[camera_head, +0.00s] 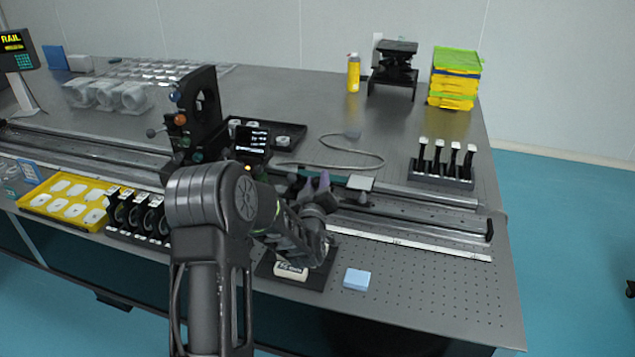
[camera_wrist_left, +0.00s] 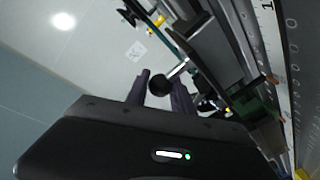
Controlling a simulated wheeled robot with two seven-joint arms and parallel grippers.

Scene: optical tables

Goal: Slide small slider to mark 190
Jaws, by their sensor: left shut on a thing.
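My left gripper (camera_head: 316,186) reaches over the long metal rail (camera_head: 420,208) in the head view, its fingertips beside a small carriage with a pale top plate (camera_head: 360,182). In the left wrist view the two fingers (camera_wrist_left: 160,95) stand on either side of a round black knob (camera_wrist_left: 160,85) on a short metal rod, and the gripper is shut on it. The rod leads to a dark block (camera_wrist_left: 205,50) at the rail. The white scale strip (camera_head: 430,243) runs along the rail's front; the mark at the slider cannot be read. My right gripper is out of view.
A tall black optical mount (camera_head: 205,105) stands on the rail to the left. A blue block (camera_head: 357,279) and a white eraser-like piece (camera_head: 291,270) lie in front. A rack of black holders (camera_head: 440,168) stands behind the rail's right part. The rail right of the carriage is clear.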

